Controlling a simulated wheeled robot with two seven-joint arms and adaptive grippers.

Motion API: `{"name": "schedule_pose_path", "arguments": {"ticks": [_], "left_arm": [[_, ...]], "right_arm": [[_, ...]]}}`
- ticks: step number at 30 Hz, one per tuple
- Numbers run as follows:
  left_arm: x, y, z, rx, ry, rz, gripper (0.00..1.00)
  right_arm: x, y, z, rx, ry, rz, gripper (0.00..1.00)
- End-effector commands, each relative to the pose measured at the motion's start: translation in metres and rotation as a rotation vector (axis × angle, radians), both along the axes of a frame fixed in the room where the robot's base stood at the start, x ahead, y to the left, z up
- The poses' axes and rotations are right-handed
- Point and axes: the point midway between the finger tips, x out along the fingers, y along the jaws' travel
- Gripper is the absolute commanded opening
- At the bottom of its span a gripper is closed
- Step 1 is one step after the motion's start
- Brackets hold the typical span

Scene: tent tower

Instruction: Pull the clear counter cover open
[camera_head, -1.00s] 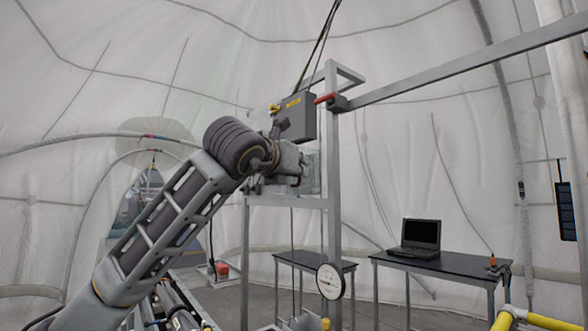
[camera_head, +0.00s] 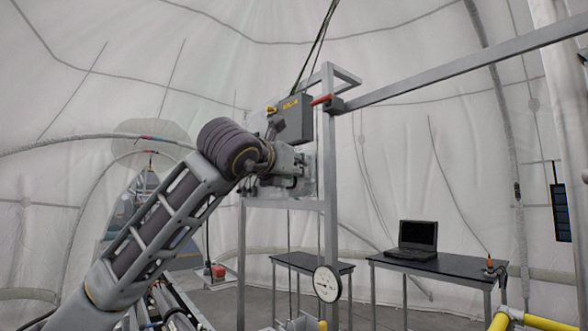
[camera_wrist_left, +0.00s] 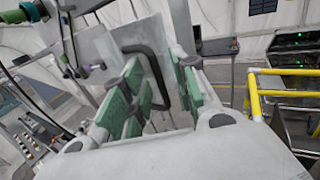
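The clear counter cover (camera_wrist_left: 150,33) shows in the left wrist view as a pale see-through panel with a dark bent handle (camera_wrist_left: 160,75). My left gripper (camera_wrist_left: 155,88) has its green-padded fingers apart, one on each side of the handle. The handle lies in the gap between them, and I cannot tell whether either finger touches it. In the head view my left arm reaches up from the lower left to the metal frame. There my left gripper (camera_head: 298,170) is partly hidden by its own wrist, and the cover is hard to make out. My right gripper is not in view.
A metal frame (camera_head: 330,220) with a long beam (camera_head: 450,70) stands by the gripper, carrying a grey box (camera_head: 292,118) and a round dial (camera_head: 327,284). A table (camera_head: 440,266) with a laptop (camera_head: 417,238) is to the right. Yellow rails (camera_head: 540,322) are at lower right.

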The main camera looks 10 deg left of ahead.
Motion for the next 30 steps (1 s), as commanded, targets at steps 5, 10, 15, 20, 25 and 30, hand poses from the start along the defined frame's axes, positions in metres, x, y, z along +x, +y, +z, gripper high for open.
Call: {"name": "schedule_pose_path", "arguments": {"ticks": [5, 10, 15, 20, 25, 30], "left_arm": [[-0.013, 0.004, 0.0, 0.0, -0.001, 0.001, 0.29], [-0.031, 0.009, 0.0, 0.0, -0.002, 0.001, 0.29], [-0.053, 0.015, 0.0, 0.001, -0.003, 0.0, 0.29], [-0.075, 0.022, 0.0, 0.0, -0.002, 0.0, 0.29], [-0.095, 0.027, 0.0, 0.001, -0.002, 0.001, 0.29], [-0.107, 0.031, 0.0, 0.0, -0.002, 0.0, 0.29]], "right_arm": [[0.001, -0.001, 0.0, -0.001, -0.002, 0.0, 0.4], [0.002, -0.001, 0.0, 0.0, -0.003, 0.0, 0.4], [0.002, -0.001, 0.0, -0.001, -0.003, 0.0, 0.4], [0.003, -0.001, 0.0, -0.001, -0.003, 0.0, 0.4], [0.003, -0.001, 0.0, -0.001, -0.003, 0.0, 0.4], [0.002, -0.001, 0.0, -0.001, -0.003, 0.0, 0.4]]}}
